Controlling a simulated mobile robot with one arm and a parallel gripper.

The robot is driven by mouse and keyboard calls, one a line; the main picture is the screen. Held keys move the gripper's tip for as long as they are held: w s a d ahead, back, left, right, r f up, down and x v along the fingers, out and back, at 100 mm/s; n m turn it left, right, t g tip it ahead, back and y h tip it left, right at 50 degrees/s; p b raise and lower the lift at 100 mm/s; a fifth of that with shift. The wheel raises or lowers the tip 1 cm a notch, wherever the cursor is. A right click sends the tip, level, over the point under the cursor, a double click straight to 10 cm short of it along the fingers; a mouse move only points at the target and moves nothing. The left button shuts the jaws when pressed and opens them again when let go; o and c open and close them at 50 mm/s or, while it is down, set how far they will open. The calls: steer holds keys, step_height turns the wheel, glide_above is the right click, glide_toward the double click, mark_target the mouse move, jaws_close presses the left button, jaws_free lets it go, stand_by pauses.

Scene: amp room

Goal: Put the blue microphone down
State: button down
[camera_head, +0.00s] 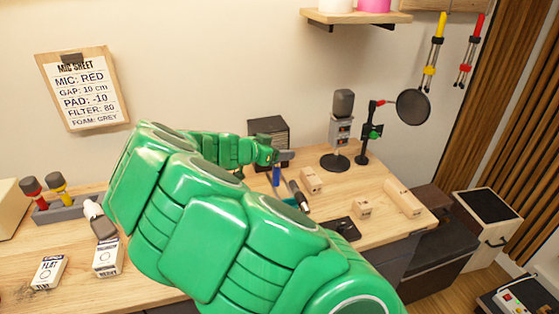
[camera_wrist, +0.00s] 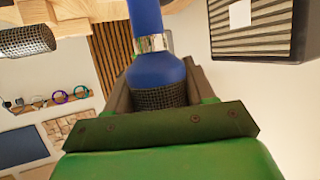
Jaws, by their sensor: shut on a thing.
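My gripper (camera_head: 281,157) is beyond my green arm, over the back middle of the wooden table (camera_head: 385,222). It is shut on the blue microphone (camera_head: 276,176), whose blue body hangs below the jaws in the head view. In the wrist view the blue microphone (camera_wrist: 147,25) sits between the two fingers (camera_wrist: 160,92), with its dark mesh end towards the palm and a silver band around its body. I cannot tell whether its lower end touches the table.
A dark microphone (camera_head: 299,195) is close to the right of the blue one. Wooden blocks (camera_head: 311,180) (camera_head: 361,209) (camera_head: 402,197), a dark speaker box (camera_head: 269,129) and a desk microphone (camera_head: 342,104) stand around. A holder (camera_head: 62,212) with red and yellow microphones is at left.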

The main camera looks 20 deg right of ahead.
steer(key=shift+w+f, duration=0.55)
steer(key=shift+f, duration=1.6)
steer(key=shift+c, duration=2)
jaws_free()
steer(key=v, duration=1.2)
steer(key=shift+s, duration=0.1)
